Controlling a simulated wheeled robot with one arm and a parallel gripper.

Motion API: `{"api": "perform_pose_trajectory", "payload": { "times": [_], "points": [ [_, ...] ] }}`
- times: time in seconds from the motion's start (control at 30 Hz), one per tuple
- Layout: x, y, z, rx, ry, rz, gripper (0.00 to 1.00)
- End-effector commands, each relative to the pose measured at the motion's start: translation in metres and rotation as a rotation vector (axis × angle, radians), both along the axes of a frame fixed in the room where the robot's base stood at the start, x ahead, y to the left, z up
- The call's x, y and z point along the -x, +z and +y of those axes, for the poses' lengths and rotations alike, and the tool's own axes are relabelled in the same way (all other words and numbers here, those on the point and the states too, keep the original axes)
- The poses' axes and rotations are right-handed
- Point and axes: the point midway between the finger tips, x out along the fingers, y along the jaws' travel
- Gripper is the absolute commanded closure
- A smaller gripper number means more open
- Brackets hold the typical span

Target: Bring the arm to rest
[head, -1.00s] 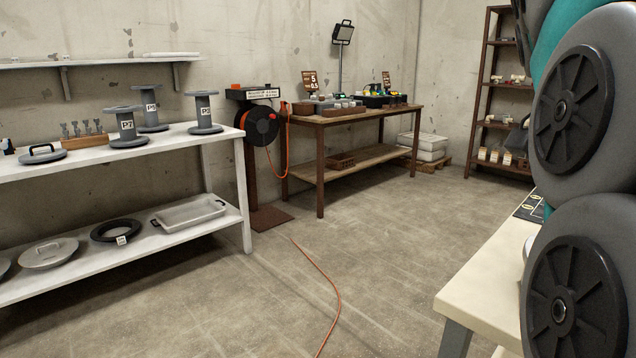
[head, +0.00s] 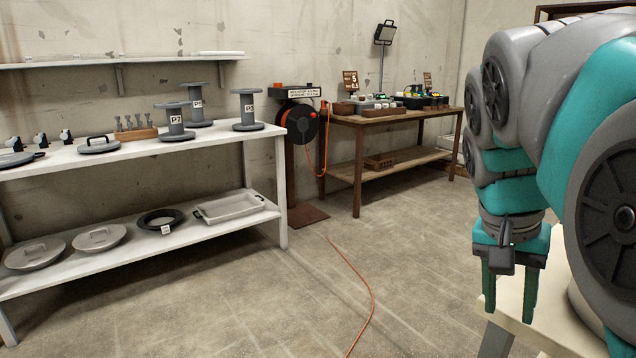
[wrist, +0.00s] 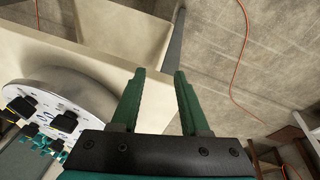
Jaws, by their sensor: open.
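My gripper (head: 509,290) hangs at the right of the head view, pointing down, with its two green fingers apart and nothing between them. It is in front of the cream table top (head: 555,318), which my arm partly hides. In the wrist view my gripper (wrist: 158,80) is open and empty, its fingers seen over the edge of the cream top and the concrete floor. My arm is folded at the right of the head view.
A white shelf (head: 120,153) with grey flanged spools and lids stands at the left. A wooden bench (head: 395,115) and an orange cable reel (head: 303,125) stand at the back. The floor (head: 255,300) between is clear except for an orange cable (head: 369,290).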

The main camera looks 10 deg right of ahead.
Motion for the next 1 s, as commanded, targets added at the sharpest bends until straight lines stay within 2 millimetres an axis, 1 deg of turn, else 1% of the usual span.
{"api": "perform_pose_trajectory", "payload": {
  "times": [0.03, 0.07, 0.1, 0.17, 0.2, 0.27, 0.3, 0.4, 0.53, 0.6, 0.7, 0.8, 1.0],
  "points": [
    [0.003, -0.020, 0.019, -0.025, 0.086, 0.033, 0.55],
    [0.003, -0.031, 0.028, -0.039, 0.136, 0.048, 0.55],
    [0.005, -0.045, 0.041, -0.058, 0.202, 0.066, 0.55],
    [0.010, -0.066, 0.061, -0.088, 0.297, 0.093, 0.55],
    [0.016, -0.081, 0.073, -0.108, 0.358, 0.112, 0.55],
    [0.024, -0.102, 0.092, -0.138, 0.450, 0.137, 0.55],
    [0.031, -0.116, 0.105, -0.161, 0.507, 0.155, 0.55],
    [0.051, -0.149, 0.132, -0.211, 0.643, 0.191, 0.55],
    [0.078, -0.183, 0.158, -0.268, 0.776, 0.229, 0.55],
    [0.089, -0.195, 0.167, -0.288, 0.825, 0.243, 0.55],
    [0.100, -0.207, 0.175, -0.307, 0.869, 0.253, 0.55],
    [0.104, -0.211, 0.178, -0.314, 0.887, 0.255, 0.55],
    [0.104, -0.211, 0.178, -0.315, 0.888, 0.256, 0.55]
  ]
}}
